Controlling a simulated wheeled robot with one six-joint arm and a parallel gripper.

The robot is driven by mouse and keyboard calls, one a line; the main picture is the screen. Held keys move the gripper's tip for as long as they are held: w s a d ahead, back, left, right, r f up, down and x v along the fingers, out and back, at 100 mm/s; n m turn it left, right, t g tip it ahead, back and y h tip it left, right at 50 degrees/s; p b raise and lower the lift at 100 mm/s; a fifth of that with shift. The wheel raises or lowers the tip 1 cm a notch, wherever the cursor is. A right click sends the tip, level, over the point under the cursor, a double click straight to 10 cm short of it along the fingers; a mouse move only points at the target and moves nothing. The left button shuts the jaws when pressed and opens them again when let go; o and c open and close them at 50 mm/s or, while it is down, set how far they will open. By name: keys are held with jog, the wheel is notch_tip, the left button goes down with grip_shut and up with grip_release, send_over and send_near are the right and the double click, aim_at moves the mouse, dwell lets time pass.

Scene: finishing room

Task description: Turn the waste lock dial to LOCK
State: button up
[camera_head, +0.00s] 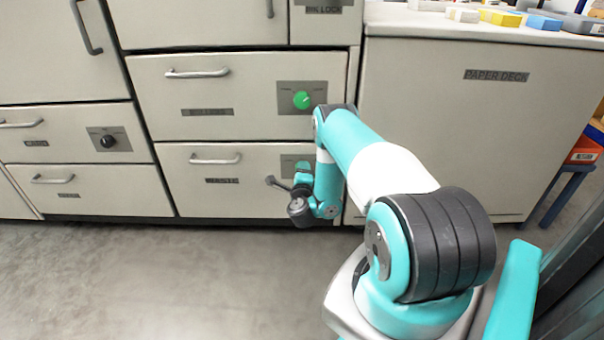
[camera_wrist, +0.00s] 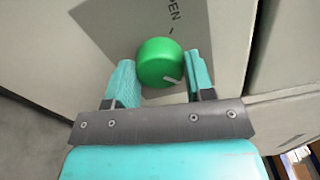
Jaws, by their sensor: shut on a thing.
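The waste drawer (camera_head: 232,185) is shut, low in the cabinet, with its bar handle (camera_head: 215,159) and a WASTE label. Its lock plate is mostly hidden by my gripper (camera_head: 303,168) in the head view. In the wrist view the green waste lock dial (camera_wrist: 160,62) sits between the two teal fingers of my gripper (camera_wrist: 160,80), which is shut on it. A pale pointer line shows on the dial's lower right edge. The LOCK marking is not visible.
Another green dial (camera_head: 302,100) is on the drawer above, and a black dial (camera_head: 108,141) is on a drawer at left. The paper deck cabinet (camera_head: 450,130) stands close on the right. A blue stool (camera_head: 562,190) is at far right. The floor in front is clear.

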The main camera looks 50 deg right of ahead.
jog(key=o, duration=0.9)
jog(key=shift+a, duration=0.1)
jog(key=shift+p+v, duration=8.65)
jog(key=shift+p, duration=2.5)
jog(key=shift+s, duration=0.1)
